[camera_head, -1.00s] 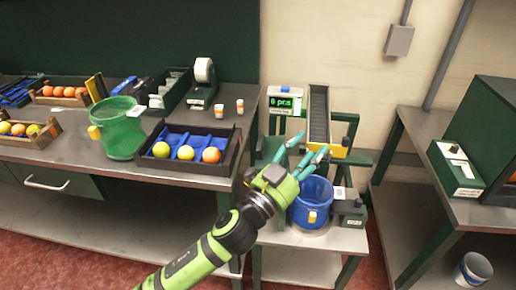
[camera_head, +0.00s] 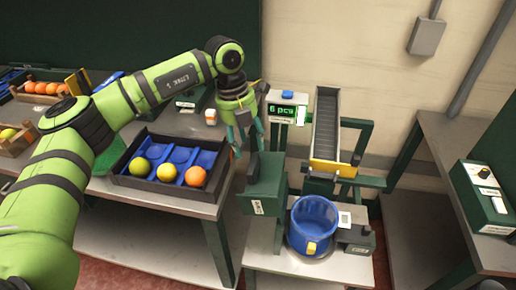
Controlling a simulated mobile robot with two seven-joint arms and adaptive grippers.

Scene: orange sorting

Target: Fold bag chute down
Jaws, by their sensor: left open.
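A dark sloping chute (camera_head: 325,125) with a yellow front lip stands on a green frame right of centre. Its lower end is above and behind a blue bucket (camera_head: 313,229) on a low stand. I cannot tell whether this is the bag chute that the task names, or whether any part is folded. My left gripper (camera_head: 246,148) is open and empty, fingers pointing down, left of the chute and behind a green box (camera_head: 265,184). It looks apart from the chute. My right gripper is not in view.
A counter display (camera_head: 282,110) stands between my left gripper and the chute. A dark tray (camera_head: 160,192) with blue cups and several fruits lies on the left bench. My left arm covers much of that bench. A grey shelf is at right.

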